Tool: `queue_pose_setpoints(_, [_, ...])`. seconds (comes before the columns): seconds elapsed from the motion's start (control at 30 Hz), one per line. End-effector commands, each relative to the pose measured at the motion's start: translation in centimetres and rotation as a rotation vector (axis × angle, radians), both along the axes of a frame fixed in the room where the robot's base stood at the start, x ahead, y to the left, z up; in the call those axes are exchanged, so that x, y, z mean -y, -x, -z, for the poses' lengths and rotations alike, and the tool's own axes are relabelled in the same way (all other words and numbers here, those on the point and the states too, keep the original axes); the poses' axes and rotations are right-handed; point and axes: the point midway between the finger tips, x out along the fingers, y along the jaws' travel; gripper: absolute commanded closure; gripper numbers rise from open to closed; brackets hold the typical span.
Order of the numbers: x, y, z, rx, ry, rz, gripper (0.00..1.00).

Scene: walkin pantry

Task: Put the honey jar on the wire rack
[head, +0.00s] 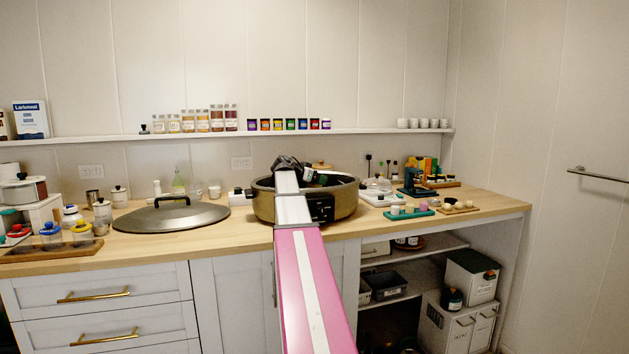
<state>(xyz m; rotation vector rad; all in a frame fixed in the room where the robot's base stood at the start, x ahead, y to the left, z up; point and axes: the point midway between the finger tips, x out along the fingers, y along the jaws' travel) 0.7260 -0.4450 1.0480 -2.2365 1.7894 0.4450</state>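My arm reaches forward over the counter. My gripper (293,165) is dark and sits at or above the rim of a large brown and black electric pot (335,207). The arm hides its fingertips, so I cannot tell whether it is open, shut or holding something. A small dark green item (320,179) shows just right of the gripper, at the pot's opening; I cannot tell what it is or whether the gripper touches it. I cannot pick out the honey jar for sure among the many small jars. I cannot make out a wire rack.
A large lid (165,218) lies left of the pot on the wooden counter (235,236). Small containers crowd the counter's left end; trays (410,213) and small items stand right of the pot. A narrow wall shelf (370,131) holds several jars. Open shelves lie below right.

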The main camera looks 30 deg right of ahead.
Motion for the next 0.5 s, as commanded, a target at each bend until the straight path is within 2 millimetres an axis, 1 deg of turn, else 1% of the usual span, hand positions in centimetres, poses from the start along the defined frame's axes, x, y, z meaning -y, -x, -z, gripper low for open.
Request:
queue_pose_setpoints(0.17, [-1.1,0.3,-0.5,0.000,0.000,-0.001,0.15])
queue_pose_setpoints(0.5, [-5.7,1.3,-2.4,0.001,0.000,-0.002,0.15])
